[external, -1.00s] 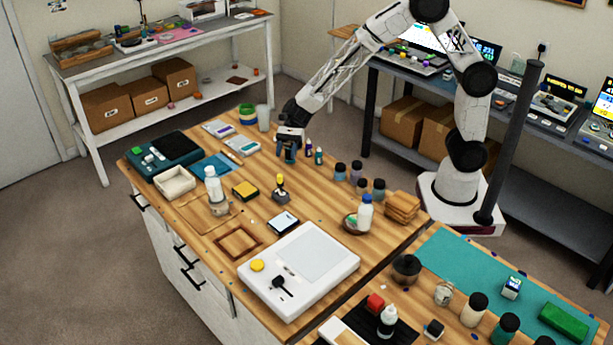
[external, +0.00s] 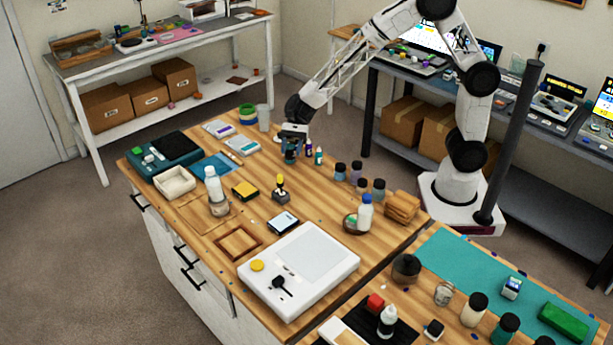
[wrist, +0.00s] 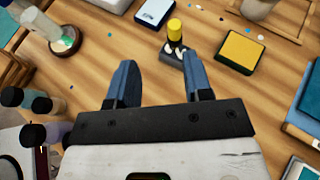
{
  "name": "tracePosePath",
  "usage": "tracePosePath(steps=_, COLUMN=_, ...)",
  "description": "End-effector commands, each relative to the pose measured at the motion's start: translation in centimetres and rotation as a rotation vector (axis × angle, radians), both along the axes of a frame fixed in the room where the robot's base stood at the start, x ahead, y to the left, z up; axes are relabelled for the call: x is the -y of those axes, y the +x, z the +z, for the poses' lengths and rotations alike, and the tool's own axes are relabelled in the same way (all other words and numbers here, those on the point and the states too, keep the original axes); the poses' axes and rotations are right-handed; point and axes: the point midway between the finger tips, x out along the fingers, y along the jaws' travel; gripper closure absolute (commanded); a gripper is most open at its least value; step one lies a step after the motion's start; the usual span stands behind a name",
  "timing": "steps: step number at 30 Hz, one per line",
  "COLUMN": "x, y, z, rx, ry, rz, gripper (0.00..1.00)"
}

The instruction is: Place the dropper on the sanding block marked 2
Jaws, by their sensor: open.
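My gripper (external: 291,157) is over the back of the wooden workbench, with its blue fingers apart and nothing between them; the wrist view shows them too (wrist: 162,82). A small purple bottle (external: 309,149) and a teal bottle (external: 319,157) stand just right of it in the external view. I cannot tell which item is the dropper. A flat block with a yellow top (external: 245,190) lies nearer the front, also in the wrist view (wrist: 240,48). A pale-topped block (external: 283,222) lies farther forward, also in the wrist view (wrist: 155,10). No number is legible on either block.
A dark base with a yellow upright top (external: 280,188) stands between the blocks, also in the wrist view (wrist: 175,42). Dark-capped jars (external: 357,172) stand to the right. A clear bottle (external: 214,190) stands left. A white device (external: 300,268) fills the front.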

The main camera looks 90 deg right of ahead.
Motion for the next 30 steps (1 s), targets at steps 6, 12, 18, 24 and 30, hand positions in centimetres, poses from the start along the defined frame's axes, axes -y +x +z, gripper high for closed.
tracePosePath(steps=6, x=0.7, y=-4.5, z=3.1, rx=0.113, ry=-0.115, rz=0.118, gripper=0.54)
tracePosePath(steps=12, x=1.9, y=-9.9, z=5.8, rx=0.244, ry=-0.253, rz=0.266, gripper=0.54)
tracePosePath(steps=18, x=3.4, y=-15.2, z=8.0, rx=0.374, ry=-0.391, rz=0.416, gripper=0.54)
tracePosePath(steps=24, x=5.2, y=-20.5, z=9.6, rx=0.497, ry=-0.53, rz=0.569, gripper=0.54)
tracePosePath(steps=30, x=7.3, y=-25.6, z=10.8, rx=0.614, ry=-0.67, rz=0.726, gripper=0.54)
